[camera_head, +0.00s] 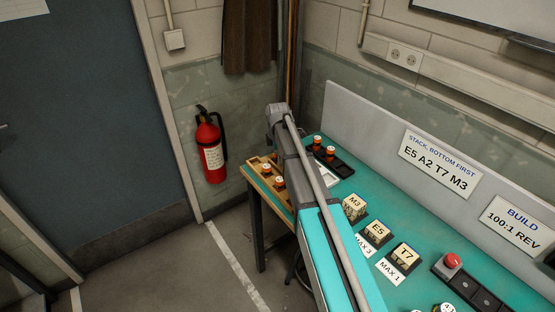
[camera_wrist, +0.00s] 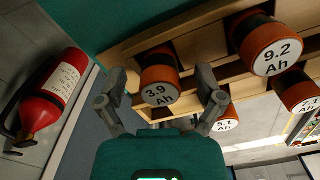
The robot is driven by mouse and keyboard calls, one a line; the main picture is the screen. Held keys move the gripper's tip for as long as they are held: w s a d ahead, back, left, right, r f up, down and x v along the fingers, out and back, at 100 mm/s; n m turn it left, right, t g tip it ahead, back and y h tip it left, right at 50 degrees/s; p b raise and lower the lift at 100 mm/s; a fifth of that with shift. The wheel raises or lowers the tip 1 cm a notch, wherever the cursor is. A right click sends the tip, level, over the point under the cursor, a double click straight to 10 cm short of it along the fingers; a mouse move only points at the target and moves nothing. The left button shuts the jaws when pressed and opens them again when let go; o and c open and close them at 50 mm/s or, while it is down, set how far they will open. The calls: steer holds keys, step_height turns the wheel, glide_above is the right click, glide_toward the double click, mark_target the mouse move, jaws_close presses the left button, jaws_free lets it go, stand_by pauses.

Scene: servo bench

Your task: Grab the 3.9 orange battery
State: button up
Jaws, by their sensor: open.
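The 3.9 battery (camera_wrist: 158,82), an orange and black cylinder with a white "3.9 Ah" label, stands in a wooden rack (camera_wrist: 205,42) in the wrist view. My gripper (camera_wrist: 160,98) is open. Its two grey fingers show on either side of the battery's labelled end in the picture; I see no contact. In the head view the wooden rack (camera_head: 255,174) is at the bench's left end with orange batteries (camera_head: 279,183) in it, their labels too small to read. My arm hides part of that area, and my gripper is not visible there.
Close by in the wrist view are the 9.2 battery (camera_wrist: 270,45), the 5.1 battery (camera_wrist: 225,122) and the 7.1 battery (camera_wrist: 303,97). A black tray (camera_head: 342,167) holds two orange batteries. Lettered blocks (camera_head: 376,233) stand on the bench. A fire extinguisher (camera_head: 210,150) hangs on the wall.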

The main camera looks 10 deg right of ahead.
jaws_close()
stand_by(0.4)
steer(key=shift+r, duration=0.1)
steer(key=shift+r+p, duration=0.85)
steer(key=shift+p, duration=0.15)
steer(key=s+r+p, duration=1.1)
steer(key=s, duration=0.3)
